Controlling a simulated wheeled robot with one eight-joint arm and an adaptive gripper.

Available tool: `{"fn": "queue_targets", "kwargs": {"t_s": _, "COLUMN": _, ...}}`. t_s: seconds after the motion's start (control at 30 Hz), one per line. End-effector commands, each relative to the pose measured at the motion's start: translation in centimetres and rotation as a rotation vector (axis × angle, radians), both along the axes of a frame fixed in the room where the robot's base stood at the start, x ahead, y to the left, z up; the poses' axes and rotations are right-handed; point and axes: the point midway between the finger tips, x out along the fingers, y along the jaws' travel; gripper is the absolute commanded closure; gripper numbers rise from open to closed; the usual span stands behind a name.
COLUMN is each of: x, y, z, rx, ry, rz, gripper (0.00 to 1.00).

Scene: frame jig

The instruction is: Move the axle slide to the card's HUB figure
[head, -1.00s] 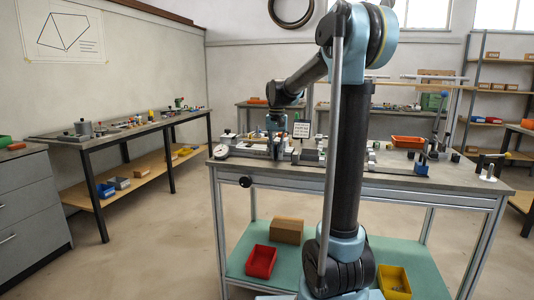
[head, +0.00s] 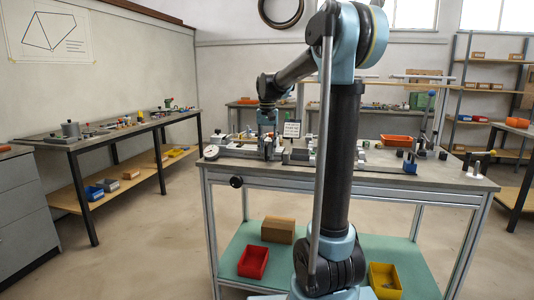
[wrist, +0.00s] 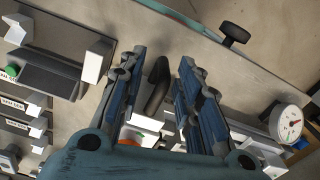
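My gripper (wrist: 165,90) is open in the wrist view, its two blue-grey fingers apart. A dark upright handle (wrist: 157,85) stands between them, with a white and orange part below it near the palm. It appears to belong to the axle slide, but I cannot confirm this or see contact. In the head view my gripper (head: 268,154) is low over the left part of the bench jig (head: 240,151). The small card (head: 292,129) stands upright just behind and right of it. Its HUB figure is too small to read.
A round dial gauge (wrist: 287,122) is at right in the wrist view. A black knob (wrist: 234,34) is at the bench's front edge. White-ended blocks (wrist: 97,60) and labelled parts are at left. An orange tray (head: 396,140) and a blue part (head: 409,165) are farther right on the bench.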

Motion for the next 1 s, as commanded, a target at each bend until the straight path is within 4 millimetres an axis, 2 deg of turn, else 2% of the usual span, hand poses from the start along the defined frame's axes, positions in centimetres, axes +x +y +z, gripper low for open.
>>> {"fn": "queue_targets", "kwargs": {"t_s": 0.3, "x": 0.1, "y": -0.1, "z": 6.0, "rx": -0.001, "ry": 0.001, "rz": 0.000, "gripper": 0.69}}
{"fn": "queue_targets", "kwargs": {"t_s": 0.5, "x": 0.1, "y": -0.1, "z": 8.6, "rx": -0.001, "ry": 0.001, "rz": -0.001, "gripper": 0.69}}
{"fn": "queue_targets", "kwargs": {"t_s": 0.7, "x": 0.1, "y": -0.1, "z": 9.5, "rx": -0.001, "ry": 0.001, "rz": -0.001, "gripper": 0.69}}
{"fn": "queue_targets", "kwargs": {"t_s": 1.0, "x": 0.0, "y": -0.1, "z": 9.6, "rx": -0.001, "ry": 0.001, "rz": 0.000, "gripper": 0.69}}
